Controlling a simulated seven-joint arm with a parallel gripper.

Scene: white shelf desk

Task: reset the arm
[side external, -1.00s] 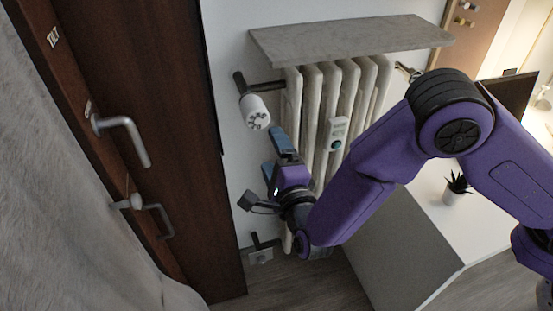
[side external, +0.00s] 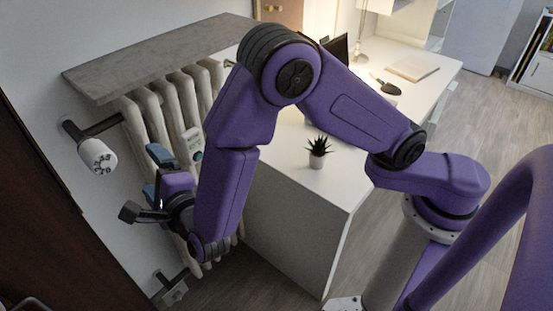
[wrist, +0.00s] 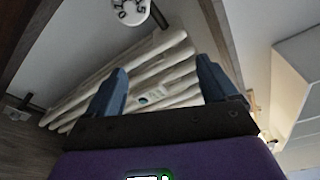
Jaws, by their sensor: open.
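My gripper (side external: 152,173) has two blue fingers and hangs in front of the white radiator (side external: 165,115), right of the white thermostat knob (side external: 97,155). The fingers are apart with nothing between them. In the wrist view, my gripper (wrist: 161,66) shows its two fingers spread, with the radiator (wrist: 168,58) behind them. The knob (wrist: 130,10) shows its numbered face at the top of that view, clear of both fingers. My purple arm is bent, with its elbow raised in front of the radiator and desk.
A grey shelf (side external: 160,55) juts out above the radiator. The white desk (side external: 300,215) stands to the right, with a small potted plant (side external: 318,155) near its edge. A dark door (side external: 50,220) is at the left. A lower pipe valve (side external: 172,288) sits near the floor.

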